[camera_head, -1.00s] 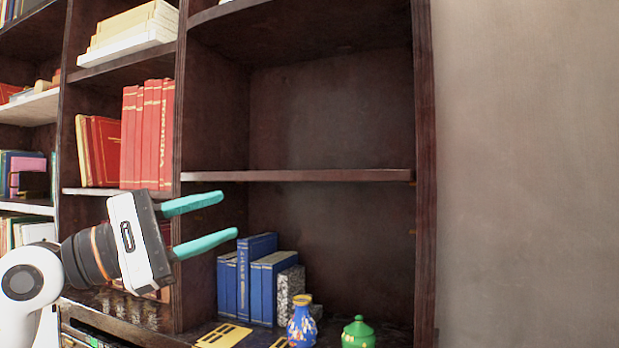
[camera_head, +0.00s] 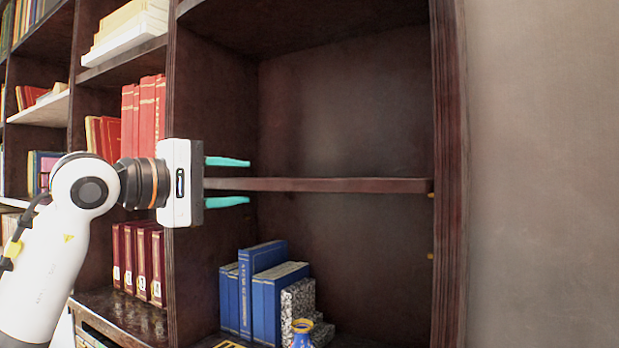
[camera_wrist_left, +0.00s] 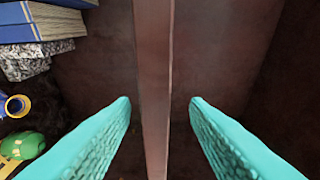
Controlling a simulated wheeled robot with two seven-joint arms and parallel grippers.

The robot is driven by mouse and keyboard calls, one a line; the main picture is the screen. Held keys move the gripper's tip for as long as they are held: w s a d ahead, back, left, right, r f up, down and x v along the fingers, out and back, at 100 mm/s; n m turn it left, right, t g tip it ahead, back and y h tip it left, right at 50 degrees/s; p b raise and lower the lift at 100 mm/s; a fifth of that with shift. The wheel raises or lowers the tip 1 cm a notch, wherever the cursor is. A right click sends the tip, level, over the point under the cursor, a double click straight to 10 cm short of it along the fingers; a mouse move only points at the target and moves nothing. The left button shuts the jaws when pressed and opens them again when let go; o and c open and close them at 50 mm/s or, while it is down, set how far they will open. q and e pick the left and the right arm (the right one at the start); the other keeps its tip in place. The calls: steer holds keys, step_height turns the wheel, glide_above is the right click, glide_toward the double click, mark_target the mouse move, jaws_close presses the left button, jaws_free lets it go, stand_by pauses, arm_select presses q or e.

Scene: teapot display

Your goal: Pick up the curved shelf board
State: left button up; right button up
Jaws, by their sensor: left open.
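The shelf board (camera_head: 340,185) is dark reddish brown and spans the right bay of the bookcase in the head view. In the left wrist view the board (camera_wrist_left: 153,80) runs between the two teal fingers, with a gap on each side. My left gripper (camera_head: 228,181) is open, one finger above and one below the board's front edge near its left end. It also shows in the left wrist view (camera_wrist_left: 160,103). No contact with the board shows. The part of the board behind the gripper is hidden. My right gripper is not in view.
Below the board stand blue books (camera_head: 265,290), a speckled grey block (camera_head: 299,300) and a blue and yellow vase (camera_head: 302,333). A green lidded pot (camera_wrist_left: 27,145) shows in the left wrist view. The space above the board is empty.

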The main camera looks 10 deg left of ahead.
arm_select(q)
steer(key=p+x, duration=0.2)
steer(key=x, duration=0.2)
steer(key=shift+p, duration=0.3)
steer(key=shift+w+d+f, duration=0.2)
steer(key=shift+w+d, duration=0.1)
steer(key=shift+w, duration=0.05)
steer(key=shift+s+a, duration=0.1)
steer(key=shift+c, duration=0.3)
steer(key=c, duration=0.3)
jaws_close()
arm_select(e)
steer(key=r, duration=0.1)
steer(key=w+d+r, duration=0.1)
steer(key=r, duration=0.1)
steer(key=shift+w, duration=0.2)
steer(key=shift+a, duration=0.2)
